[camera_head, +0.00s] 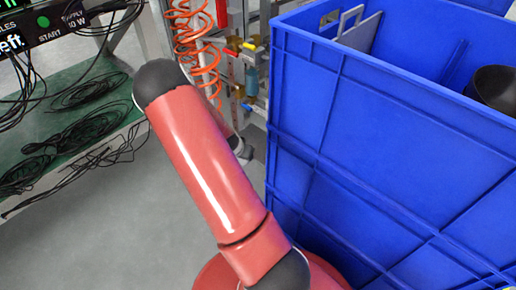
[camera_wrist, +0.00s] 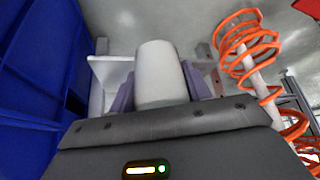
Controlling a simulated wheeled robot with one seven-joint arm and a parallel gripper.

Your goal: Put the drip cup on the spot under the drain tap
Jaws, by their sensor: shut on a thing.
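In the wrist view, my gripper (camera_wrist: 162,88) is shut on a pale, tapered cup (camera_wrist: 160,68), the drip cup, with one greyish-purple finger on each side of it. The cup's lower front is hidden by the gripper body. In the head view, my red arm reaches toward the fittings at the back; the cup is not visible there. Behind the arm stand pipe fittings (camera_head: 250,48) with red and yellow handles and a bluish filter bowl (camera_head: 251,76). I cannot tell which fitting is the drain tap. The spot under it is not discernible.
A large blue crate (camera_head: 390,150) fills the right, close beside my arm; its blue wall also shows in the wrist view (camera_wrist: 35,60). An orange coiled hose (camera_head: 190,40) hangs near the fittings. A green-topped bench (camera_head: 60,140) with black cables stands left. Grey floor is open between.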

